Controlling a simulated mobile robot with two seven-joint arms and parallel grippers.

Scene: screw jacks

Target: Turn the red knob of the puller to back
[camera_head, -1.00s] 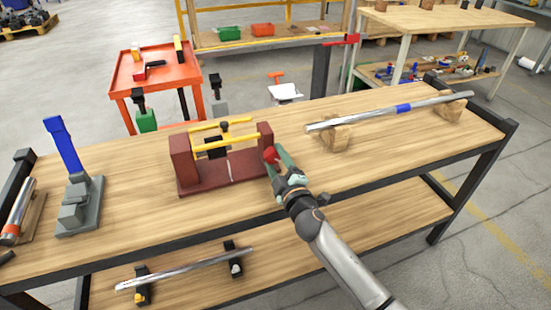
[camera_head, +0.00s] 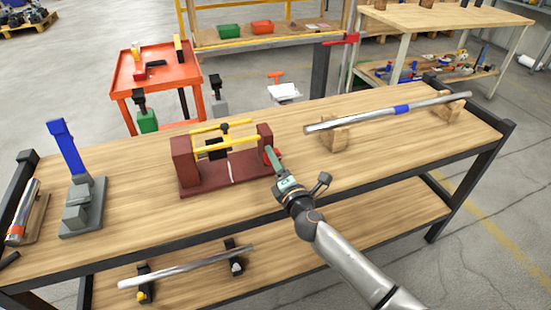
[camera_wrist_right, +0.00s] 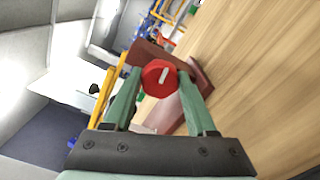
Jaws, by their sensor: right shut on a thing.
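The puller (camera_head: 225,181) stands on the wooden workbench, with a dark red base, two dark red end blocks and yellow bars between them. Its red knob (camera_wrist_right: 160,73) is on the right end block and carries a white line, tilted in the right wrist view. My right gripper (camera_head: 271,156) reaches the knob from the front right. In the right wrist view its green fingers lie on either side of the knob, shut on it. In the head view the fingers mostly hide the knob. My left gripper is not in view.
A blue-and-grey device (camera_head: 75,185) stands at the bench's left. A metal rod (camera_head: 385,112) rests on wooden blocks at the right. Another rod (camera_head: 185,268) lies on the lower shelf. The bench top around the puller is mostly clear.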

